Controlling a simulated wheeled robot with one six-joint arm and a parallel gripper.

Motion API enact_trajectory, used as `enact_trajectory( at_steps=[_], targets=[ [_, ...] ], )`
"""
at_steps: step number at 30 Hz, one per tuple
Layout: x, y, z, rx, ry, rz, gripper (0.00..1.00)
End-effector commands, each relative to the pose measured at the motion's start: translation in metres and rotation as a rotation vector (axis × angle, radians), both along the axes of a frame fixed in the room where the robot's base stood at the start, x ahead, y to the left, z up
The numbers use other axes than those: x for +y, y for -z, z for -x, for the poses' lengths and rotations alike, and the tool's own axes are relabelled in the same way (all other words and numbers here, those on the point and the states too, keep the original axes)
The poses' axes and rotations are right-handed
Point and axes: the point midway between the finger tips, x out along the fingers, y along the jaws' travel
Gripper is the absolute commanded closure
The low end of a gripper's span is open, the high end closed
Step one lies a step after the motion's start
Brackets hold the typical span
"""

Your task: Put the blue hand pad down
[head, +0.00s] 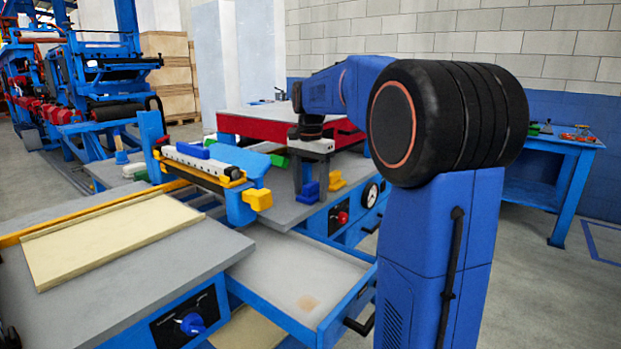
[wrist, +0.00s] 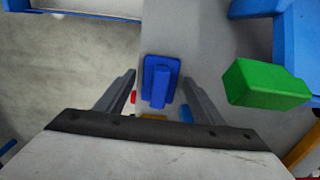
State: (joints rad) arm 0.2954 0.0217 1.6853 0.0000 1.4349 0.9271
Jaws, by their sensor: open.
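The blue hand pad (wrist: 160,82), a flat plate with a raised bar handle, lies on the grey table top in the wrist view. It also shows in the head view (head: 308,192), low by the fingertips. My gripper (wrist: 159,80) is open, with one finger on each side of the pad and gaps between fingers and handle. In the head view my gripper (head: 310,186) points down over the grey table (head: 285,208). Whether the fingertips are level with the handle or above it is hard to tell.
A green block (wrist: 265,83) stands right of the gripper in the wrist view. A yellow piece (head: 337,181) is beside the pad. A blue carriage with a yellow block (head: 257,198) stands left of the gripper. An open drawer (head: 300,275) juts out in front.

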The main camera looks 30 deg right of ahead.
Motion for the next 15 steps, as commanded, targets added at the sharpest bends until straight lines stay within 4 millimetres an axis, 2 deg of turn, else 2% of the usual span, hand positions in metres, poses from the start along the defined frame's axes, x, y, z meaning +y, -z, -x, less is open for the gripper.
enact_trajectory(
  at_steps=[5, 15],
  targets=[
    [0.0, -0.016, 0.0, -0.002, 0.0, 0.0, 0.38],
    [0.0, -0.082, 0.003, -0.004, 0.0, 0.001, 0.38]
  ],
)
